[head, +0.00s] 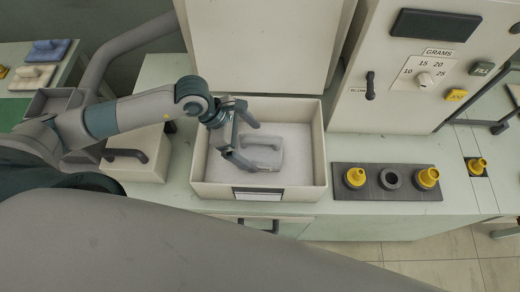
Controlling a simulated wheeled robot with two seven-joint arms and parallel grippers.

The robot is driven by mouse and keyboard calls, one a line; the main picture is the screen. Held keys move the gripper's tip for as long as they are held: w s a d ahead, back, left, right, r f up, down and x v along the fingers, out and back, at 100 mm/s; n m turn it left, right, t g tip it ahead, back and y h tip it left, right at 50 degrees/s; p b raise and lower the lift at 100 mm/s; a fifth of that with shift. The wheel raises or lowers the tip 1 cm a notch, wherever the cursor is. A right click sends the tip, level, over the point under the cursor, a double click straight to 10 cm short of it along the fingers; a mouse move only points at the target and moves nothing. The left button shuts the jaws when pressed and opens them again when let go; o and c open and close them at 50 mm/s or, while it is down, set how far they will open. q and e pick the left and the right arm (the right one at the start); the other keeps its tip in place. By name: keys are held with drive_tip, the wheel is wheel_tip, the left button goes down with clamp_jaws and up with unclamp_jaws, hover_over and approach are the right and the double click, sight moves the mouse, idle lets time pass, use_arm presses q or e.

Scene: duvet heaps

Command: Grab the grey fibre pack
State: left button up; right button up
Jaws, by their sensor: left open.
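A pale grey pack with a raised grey handle (268,157) lies in the open cream box (318,165), on a whitish fluffy fill (300,148). I take it to be the grey fibre pack; its edges blend into the fill. My left gripper (252,147) reaches into the box from the upper left. Its fingers are apart, one above the handle and one below it in the picture. I cannot tell whether they touch the pack. My right gripper is not in view.
The box lid (262,45) stands raised behind. A cream machine (390,70) with dial and buttons is right of it. A dark plate (385,195) holds yellow fittings. A handled cream box (135,160) stands left. Blue (47,48) and white (32,77) handled pieces lie far left.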

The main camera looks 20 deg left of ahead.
sight(256, 147)
use_arm(q)
drive_tip(key=shift+d+f+p, duration=0.45)
drive_tip(key=shift+d+p, duration=0.05)
drive_tip(key=shift+p, duration=0.15)
drive_tip(key=shift+p+x, duration=0.55)
drive_tip(key=shift+x, duration=0.55)
drive_tip(key=shift+w+d+f, duration=0.15)
drive_tip(key=shift+d+f, duration=0.1)
drive_tip(key=shift+f, duration=0.4)
drive_tip(key=shift+c, duration=0.6)
drive_tip(key=c, duration=1)
